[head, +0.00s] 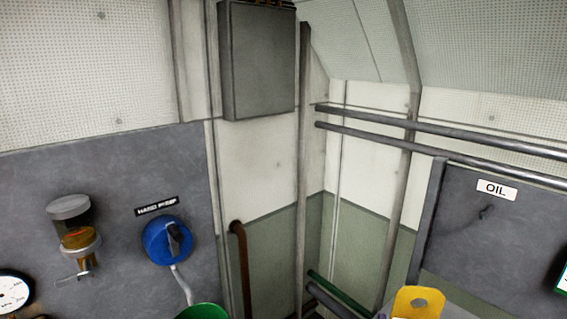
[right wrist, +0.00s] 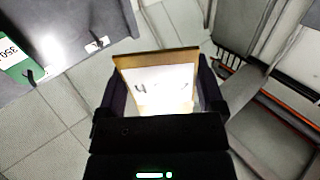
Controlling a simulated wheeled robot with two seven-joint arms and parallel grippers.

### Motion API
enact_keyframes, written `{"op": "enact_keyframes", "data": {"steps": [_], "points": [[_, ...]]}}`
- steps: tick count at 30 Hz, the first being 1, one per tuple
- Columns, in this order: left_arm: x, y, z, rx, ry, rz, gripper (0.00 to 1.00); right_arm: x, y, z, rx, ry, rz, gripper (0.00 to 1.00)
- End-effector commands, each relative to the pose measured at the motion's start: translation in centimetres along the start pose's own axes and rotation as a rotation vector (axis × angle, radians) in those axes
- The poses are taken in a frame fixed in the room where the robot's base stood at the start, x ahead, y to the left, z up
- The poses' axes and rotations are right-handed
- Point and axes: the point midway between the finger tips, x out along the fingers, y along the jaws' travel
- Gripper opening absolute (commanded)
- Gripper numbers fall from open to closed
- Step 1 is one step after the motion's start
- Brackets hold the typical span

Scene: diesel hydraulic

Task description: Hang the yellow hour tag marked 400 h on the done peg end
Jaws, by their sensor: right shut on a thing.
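The yellow tag (head: 418,302) with a hole in its upper part shows at the bottom of the head view. In the right wrist view my right gripper (right wrist: 163,80) is shut on this tag (right wrist: 157,60), which stands between the two fingers. Its pale face shows a 4 and further marks, washed out by glare. A dark peg (head: 486,212) sticks out under the OIL label on the grey panel at right, apart from the tag. I see no label reading done. My left gripper is not in view.
A green-edged tag (right wrist: 18,58) marked 350 hangs on the panel; part of it shows at the head view's right edge (head: 563,278). Pipes (head: 440,130) run along the wall. A blue hand pump (head: 167,240) and an amber bowl (head: 76,235) are at left.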

Motion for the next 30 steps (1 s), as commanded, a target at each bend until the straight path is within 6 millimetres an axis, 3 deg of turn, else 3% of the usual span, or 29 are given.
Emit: {"op": "enact_keyframes", "data": {"steps": [7, 16, 20, 27, 30], "points": [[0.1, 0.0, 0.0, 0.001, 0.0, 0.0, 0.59, -4.1, -2.8, 0.7, 0.007, 0.007, -0.246, 0.4], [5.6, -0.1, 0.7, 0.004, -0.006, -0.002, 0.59, -3.9, -2.7, 6.3, 0.007, 0.006, -0.233, 0.4], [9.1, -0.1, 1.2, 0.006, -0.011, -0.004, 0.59, -4.0, -2.7, 10.0, 0.006, 0.002, -0.232, 0.4], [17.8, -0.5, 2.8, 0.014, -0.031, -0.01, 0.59, -4.1, -2.7, 19.2, 0.004, -0.015, -0.231, 0.4], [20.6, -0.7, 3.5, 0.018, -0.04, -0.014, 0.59, -4.1, -2.7, 22.3, 0.003, -0.023, -0.231, 0.4]]}}
